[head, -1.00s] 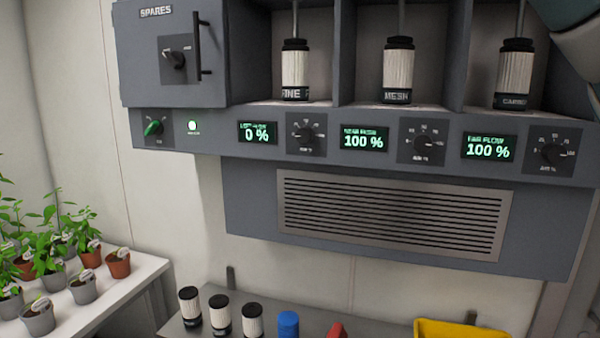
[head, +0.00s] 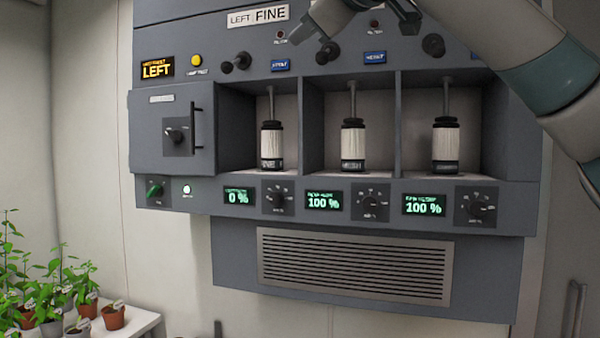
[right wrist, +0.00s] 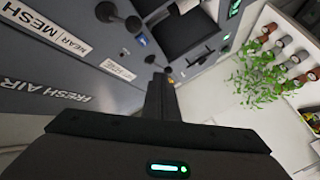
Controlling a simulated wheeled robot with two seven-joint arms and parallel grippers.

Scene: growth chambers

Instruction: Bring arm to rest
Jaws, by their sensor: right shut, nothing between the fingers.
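My right arm reaches in from the top right in the head view, in front of the top of the grey cabinet (head: 352,218). My right gripper (head: 304,40) is near the upper panel, and I cannot tell whether it touches it. In the right wrist view its dark fingers (right wrist: 160,97) are together with nothing between them. The panel behind them shows labels reading MESH and FRESH AIR. My left gripper is not in view.
Three filter cartridges (head: 271,144) hang in open bays. Below are green displays and dials, with readings of 0 % and 100 %. A closed spares door (head: 172,130) is at left. Potted plants (head: 113,316) stand on a white bench at lower left.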

